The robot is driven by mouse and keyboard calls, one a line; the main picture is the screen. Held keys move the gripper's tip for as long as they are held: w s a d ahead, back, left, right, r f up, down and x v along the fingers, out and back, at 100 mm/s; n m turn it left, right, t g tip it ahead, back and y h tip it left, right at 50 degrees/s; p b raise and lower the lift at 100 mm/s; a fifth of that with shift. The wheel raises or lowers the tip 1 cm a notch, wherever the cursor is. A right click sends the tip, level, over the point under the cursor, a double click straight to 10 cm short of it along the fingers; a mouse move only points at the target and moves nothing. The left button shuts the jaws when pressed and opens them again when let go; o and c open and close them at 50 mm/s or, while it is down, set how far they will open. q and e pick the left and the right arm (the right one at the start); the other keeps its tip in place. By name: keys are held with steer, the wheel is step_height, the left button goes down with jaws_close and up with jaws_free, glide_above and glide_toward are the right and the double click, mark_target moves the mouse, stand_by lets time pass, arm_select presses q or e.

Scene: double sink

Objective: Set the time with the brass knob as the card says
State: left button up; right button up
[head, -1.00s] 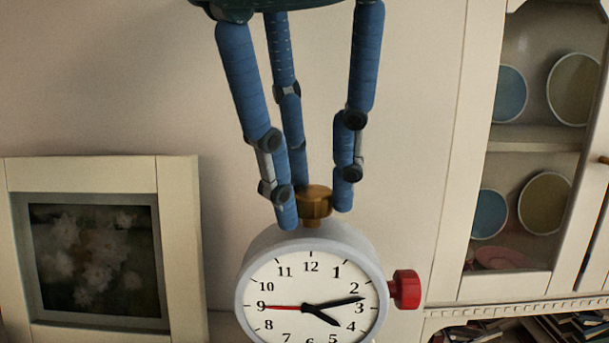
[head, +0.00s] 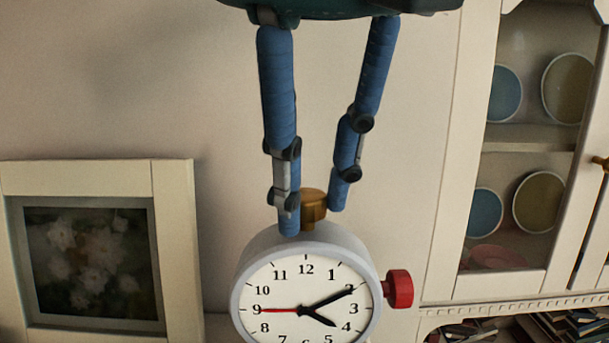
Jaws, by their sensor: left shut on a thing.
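The round white-faced clock (head: 290,280) stands at the bottom of the head view, its lower edge cut off. The brass knob (head: 313,204) is on top of its case. A red knob (head: 398,288) sticks out on its right side. The longer black hand points at about 2 and the shorter one at about 4. A thin red hand points at 9. The card and my right gripper are not in view.
A white-framed flower picture (head: 175,235) stands to the left of the clock. A white cabinet (head: 453,200) with plates (head: 538,202) behind its door is on the right, with books (head: 480,333) below. The wall behind the gripper is bare.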

arm_select(q)
steer(key=o, duration=0.8)
steer(key=shift+r, duration=0.2)
steer(key=o, duration=0.3)
steer(key=shift+s, duration=0.1)
steer(key=shift+o, duration=0.2)
steer(key=shift+s, duration=0.15)
steer(key=shift+r, duration=0.45)
steer(key=v, duration=0.6)
steer(key=shift+s+r, duration=0.2)
steer(key=shift+s, duration=0.15)
steer(key=shift+w, duration=0.1)
